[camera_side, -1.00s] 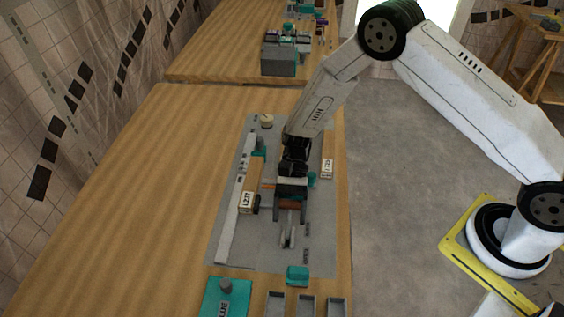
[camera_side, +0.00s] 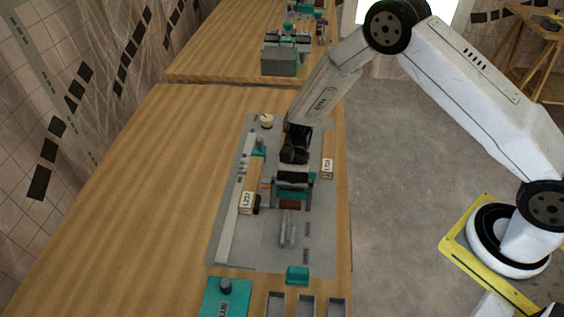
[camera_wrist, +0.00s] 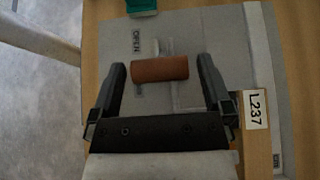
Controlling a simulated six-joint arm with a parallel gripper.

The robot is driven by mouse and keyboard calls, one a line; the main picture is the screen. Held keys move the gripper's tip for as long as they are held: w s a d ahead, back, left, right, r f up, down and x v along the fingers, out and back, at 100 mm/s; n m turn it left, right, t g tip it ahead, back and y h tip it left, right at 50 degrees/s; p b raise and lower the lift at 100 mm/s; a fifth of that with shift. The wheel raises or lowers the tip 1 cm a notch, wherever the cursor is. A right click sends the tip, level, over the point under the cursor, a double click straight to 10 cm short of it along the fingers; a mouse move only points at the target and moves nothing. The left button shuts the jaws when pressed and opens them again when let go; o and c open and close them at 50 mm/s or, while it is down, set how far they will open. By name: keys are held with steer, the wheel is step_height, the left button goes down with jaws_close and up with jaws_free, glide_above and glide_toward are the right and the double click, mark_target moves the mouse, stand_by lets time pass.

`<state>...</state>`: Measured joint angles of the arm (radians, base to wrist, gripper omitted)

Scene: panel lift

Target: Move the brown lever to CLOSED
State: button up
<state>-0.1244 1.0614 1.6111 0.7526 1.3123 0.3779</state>
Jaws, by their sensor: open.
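The brown lever handle (camera_wrist: 160,68) is a brown cylinder lying crosswise in the wrist view. It also shows as a small brown bar in the side view (camera_side: 290,204). A printed OPEN label (camera_wrist: 137,41) is just beyond the handle and to its left in the wrist view; I cannot read a CLOSED label. My gripper (camera_wrist: 163,72) is open, with its two black fingers on either side of the handle's ends in that view and a gap at each end. The gripper's height above the handle is hard to judge.
The grey panel (camera_side: 225,240) lies on the wooden table. Long wooden blocks stand either side of the lever, the left one (camera_side: 247,203) labelled L237. A teal block (camera_side: 297,275), grey trays (camera_side: 307,305) and a teal box (camera_side: 227,298) are at the near end.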

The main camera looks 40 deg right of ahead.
steer(key=v, duration=0.5)
stand_by(0.4)
steer(key=s+d+r+n+t+h, duration=0.8)
steer(key=s+d+r+n+t, duration=0.1)
steer(key=d, duration=0.4)
steer(key=shift+s+d+r+t, duration=0.15)
steer(key=shift+s+r+t, duration=0.7)
steer(key=shift+s, duration=0.25)
